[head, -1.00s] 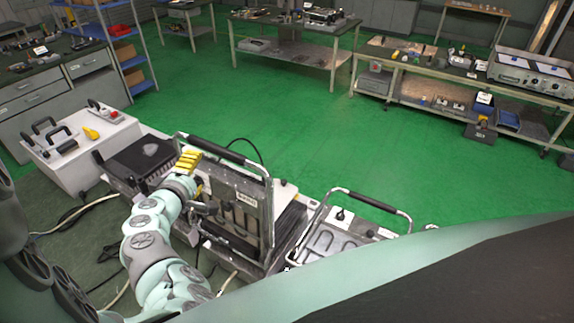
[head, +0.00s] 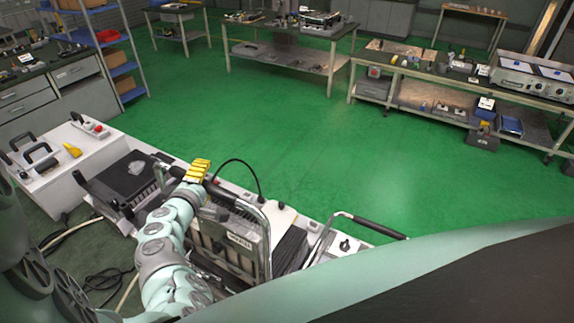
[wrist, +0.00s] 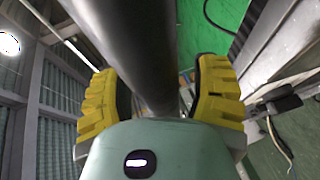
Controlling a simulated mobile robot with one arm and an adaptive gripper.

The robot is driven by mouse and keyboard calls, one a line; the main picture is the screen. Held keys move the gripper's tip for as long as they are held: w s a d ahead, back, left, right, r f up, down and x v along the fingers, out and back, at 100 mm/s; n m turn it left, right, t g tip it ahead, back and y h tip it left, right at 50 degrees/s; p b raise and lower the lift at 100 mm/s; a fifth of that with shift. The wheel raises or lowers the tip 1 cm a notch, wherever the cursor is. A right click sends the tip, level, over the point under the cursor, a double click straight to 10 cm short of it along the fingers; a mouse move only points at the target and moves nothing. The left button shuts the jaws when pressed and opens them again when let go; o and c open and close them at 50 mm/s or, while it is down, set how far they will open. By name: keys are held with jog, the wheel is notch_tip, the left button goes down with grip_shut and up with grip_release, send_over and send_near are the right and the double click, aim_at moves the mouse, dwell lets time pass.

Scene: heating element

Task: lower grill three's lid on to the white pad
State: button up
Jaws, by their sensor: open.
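A raised grill lid (head: 235,250) with a label plate stands upright in the head view, its dark handle bar (head: 222,193) across the top on metal side arms. I cannot read the label to confirm the grill number. My gripper (head: 198,170) with yellow fingers is at the left part of this bar. In the wrist view, the dark bar (wrist: 138,45) runs between the two spread fingers of my gripper (wrist: 157,98), with no clear clamping. A pale patch (head: 281,214) beside the lid may be the white pad; I cannot tell. My arm hides the lower left of the lid.
A dark closed grill (head: 133,175) stands left of the lid. Another grill's handle (head: 380,228) is to the right. A white box with handles (head: 48,172) sits at far left. A black cable loops behind the bar. The green floor (head: 330,160) beyond is clear.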

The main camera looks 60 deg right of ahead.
jog(key=shift+o, duration=0.3)
jog(key=shift+s, duration=0.1)
grip_shut()
dwell(0.6)
